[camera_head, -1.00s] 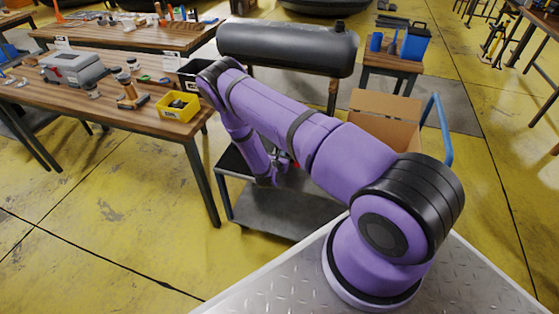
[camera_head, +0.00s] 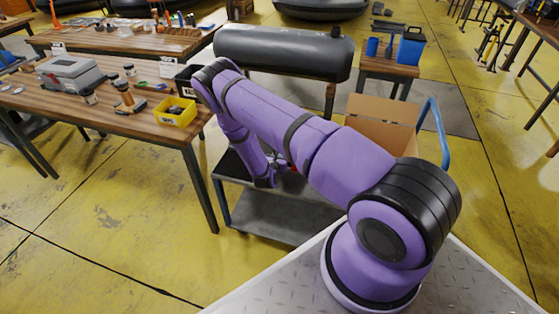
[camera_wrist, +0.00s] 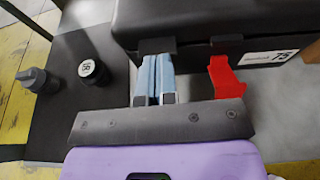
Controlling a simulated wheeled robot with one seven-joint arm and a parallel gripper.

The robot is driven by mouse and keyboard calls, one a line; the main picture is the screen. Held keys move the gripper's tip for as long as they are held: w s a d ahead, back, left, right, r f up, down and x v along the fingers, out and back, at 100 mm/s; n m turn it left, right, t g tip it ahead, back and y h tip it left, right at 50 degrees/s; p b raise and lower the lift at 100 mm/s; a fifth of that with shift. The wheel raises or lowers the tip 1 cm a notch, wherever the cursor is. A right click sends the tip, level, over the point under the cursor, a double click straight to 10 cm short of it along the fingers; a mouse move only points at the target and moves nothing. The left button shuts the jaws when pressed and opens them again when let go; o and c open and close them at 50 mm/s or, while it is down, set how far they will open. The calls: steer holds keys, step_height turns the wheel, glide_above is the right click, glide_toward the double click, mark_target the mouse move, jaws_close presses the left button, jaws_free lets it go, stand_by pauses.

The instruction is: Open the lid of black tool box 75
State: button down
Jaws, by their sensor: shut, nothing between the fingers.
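The black tool box 75 (camera_wrist: 222,20) fills the top right of the wrist view, with a white label (camera_wrist: 272,57) reading 75 on its front. A red latch-like piece (camera_wrist: 225,78) hangs at its front edge. My gripper (camera_wrist: 153,62) is shut, its light blue fingers together with nothing between them. The fingertips are at the box's front edge, left of the red piece, by a dark tab. I cannot tell whether they touch it. The lid looks closed.
The box is on a grey cart (camera_head: 280,215).

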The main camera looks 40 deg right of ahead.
steer(key=shift+r, duration=0.85)
steer(key=r, duration=0.2)
steer(key=shift+w+d+r, duration=0.3)
steer(key=shift+d+r, duration=0.1)
steer(key=shift+r, duration=0.15)
steer(key=shift+w+d+r, duration=0.25)
steer(key=shift+d+r, duration=0.05)
steer(key=shift+r, duration=0.3)
steer(key=shift+w+d+r, duration=0.2)
steer(key=shift+d+r, duration=0.05)
steer(key=shift+r, duration=0.3)
steer(key=shift+r, duration=0.1)
